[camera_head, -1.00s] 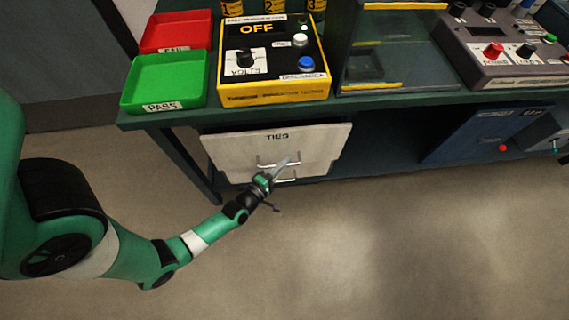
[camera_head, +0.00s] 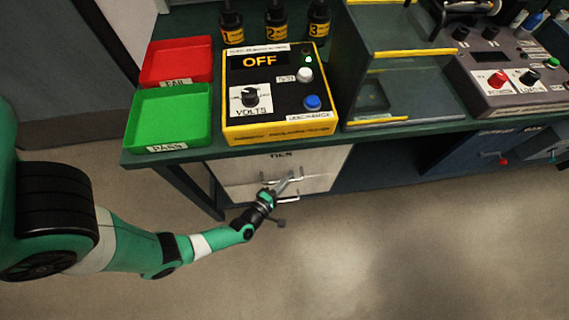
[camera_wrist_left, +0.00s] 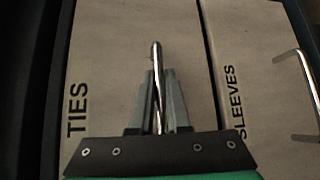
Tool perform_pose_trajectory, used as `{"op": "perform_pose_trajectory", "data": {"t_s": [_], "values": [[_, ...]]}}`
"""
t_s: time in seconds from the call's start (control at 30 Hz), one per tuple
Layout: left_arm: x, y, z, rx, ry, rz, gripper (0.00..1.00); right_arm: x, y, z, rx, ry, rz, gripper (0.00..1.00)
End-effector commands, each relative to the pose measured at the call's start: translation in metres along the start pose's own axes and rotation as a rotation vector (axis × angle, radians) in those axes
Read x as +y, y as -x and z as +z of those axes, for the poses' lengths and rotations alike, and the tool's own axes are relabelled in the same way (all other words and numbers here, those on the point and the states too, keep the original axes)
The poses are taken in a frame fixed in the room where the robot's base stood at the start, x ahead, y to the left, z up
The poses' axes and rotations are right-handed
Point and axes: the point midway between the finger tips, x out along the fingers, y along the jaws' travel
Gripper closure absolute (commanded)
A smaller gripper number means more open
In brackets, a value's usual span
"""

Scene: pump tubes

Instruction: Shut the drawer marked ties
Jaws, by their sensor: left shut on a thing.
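The drawer marked TIES (camera_head: 317,165) is the upper white drawer front under the workbench in the head view. Its front now lies under the bench top, about in line with the drawer below; a small remaining gap cannot be told. In the left wrist view the TIES front (camera_wrist_left: 100,60) lies beside the SLEEVES front (camera_wrist_left: 245,50). My left gripper (camera_head: 285,185) is at the TIES handle, and in the wrist view its fingers (camera_wrist_left: 158,105) are shut on the metal bar handle (camera_wrist_left: 155,55). My right gripper is not in view.
A green PASS tray (camera_head: 168,117), a red FAIL tray (camera_head: 178,62) and a yellow tester reading OFF (camera_head: 280,95) stand on the bench top. A dark bench leg (camera_head: 195,190) is left of the drawers. The floor in front is clear.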

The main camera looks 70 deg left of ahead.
Motion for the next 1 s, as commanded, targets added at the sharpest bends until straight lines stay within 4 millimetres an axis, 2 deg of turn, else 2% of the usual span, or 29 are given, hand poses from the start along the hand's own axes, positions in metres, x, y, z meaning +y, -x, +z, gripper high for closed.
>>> {"op": "perform_pose_trajectory", "data": {"t_s": [0.33,0.37,0.5,0.83,1.0], "values": [[0.002,0.001,-0.001,0.011,-0.001,0.009,1.0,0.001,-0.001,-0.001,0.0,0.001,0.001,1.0],[0.002,0.001,-0.001,0.011,-0.001,0.009,0.8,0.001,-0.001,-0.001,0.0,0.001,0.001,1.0],[0.002,0.001,-0.001,0.01,-0.002,0.007,0.56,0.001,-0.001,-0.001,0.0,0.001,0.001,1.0],[0.002,0.004,0.0,0.008,-0.002,0.005,0.56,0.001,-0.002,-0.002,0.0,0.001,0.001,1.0],[0.004,0.027,0.002,0.003,-0.004,0.002,0.56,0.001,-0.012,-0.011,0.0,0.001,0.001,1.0]]}}
